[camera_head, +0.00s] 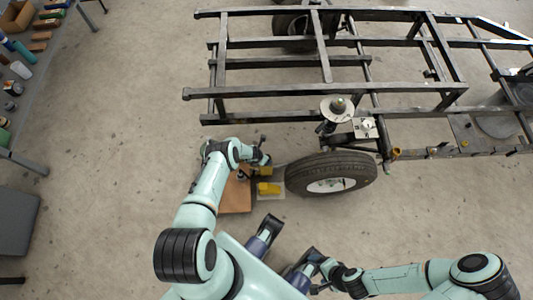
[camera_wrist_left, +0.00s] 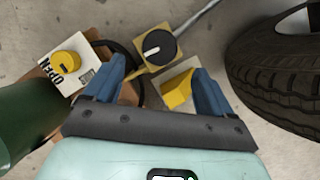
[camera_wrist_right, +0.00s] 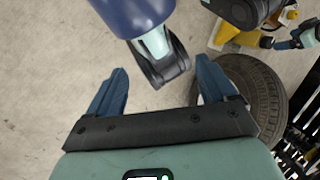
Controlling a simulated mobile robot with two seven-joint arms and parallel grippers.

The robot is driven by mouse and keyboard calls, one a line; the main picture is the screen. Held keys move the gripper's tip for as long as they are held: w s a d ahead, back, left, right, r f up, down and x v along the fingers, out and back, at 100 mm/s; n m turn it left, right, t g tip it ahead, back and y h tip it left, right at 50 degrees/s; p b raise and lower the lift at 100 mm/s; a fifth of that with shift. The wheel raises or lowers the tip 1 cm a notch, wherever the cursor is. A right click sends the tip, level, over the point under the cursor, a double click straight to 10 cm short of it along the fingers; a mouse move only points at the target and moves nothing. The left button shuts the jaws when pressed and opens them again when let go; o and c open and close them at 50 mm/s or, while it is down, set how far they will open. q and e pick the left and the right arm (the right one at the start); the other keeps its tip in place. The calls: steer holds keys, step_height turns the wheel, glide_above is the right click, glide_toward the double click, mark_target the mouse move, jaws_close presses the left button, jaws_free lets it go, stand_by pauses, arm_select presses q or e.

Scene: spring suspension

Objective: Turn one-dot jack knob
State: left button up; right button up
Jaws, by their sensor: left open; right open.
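In the left wrist view, a black round knob (camera_wrist_left: 158,47) with a white mark sits on a yellow block. A yellow knob (camera_wrist_left: 67,63) sits on a white plate marked "OPEN" to its left. I cannot make out dots on either knob. My left gripper (camera_wrist_left: 158,68) is open and empty, its fingers pointing toward the black knob, which lies just ahead of the gap between them. In the head view the left gripper is beside the tyre, partly hidden by its arm. My right gripper (camera_wrist_right: 162,66) is open and empty, low and away from the knobs.
A tyre (camera_head: 331,174) stands right of the knobs, under a metal frame (camera_head: 325,92). A yellow wedge (camera_head: 268,188) and a brown board (camera_head: 236,195) lie nearby; the wedge also shows in the left wrist view (camera_wrist_left: 177,90). The floor at left is mostly clear.

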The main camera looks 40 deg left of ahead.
arm_select(q)
steer(key=b+x, duration=0.7)
steer(key=shift+b, duration=0.4)
steer(key=shift+w+f+b, duration=0.2)
steer(key=shift+f+b, duration=0.35)
steer(key=shift+b, duration=0.2)
steer(key=shift+w+f+b, duration=0.2)
steer(key=shift+b, duration=0.15)
arm_select(e)
steer(key=w+d+f+t+h, duration=0.1)
steer(key=w+d+f, duration=0.1)
steer(key=w+f, duration=0.2)
steer(key=w+d+f+m+t, duration=0.1)
steer(key=w+d+f, duration=0.2)
steer(key=f, duration=0.5)
steer(key=shift+w+d+f+t+h, duration=0.3)
steer(key=shift+w+d+f+h, duration=0.1)
steer(key=shift+w, duration=0.4)
arm_select(q)
steer(key=c, duration=1.1)
arm_select(e)
steer(key=shift+a, duration=0.1)
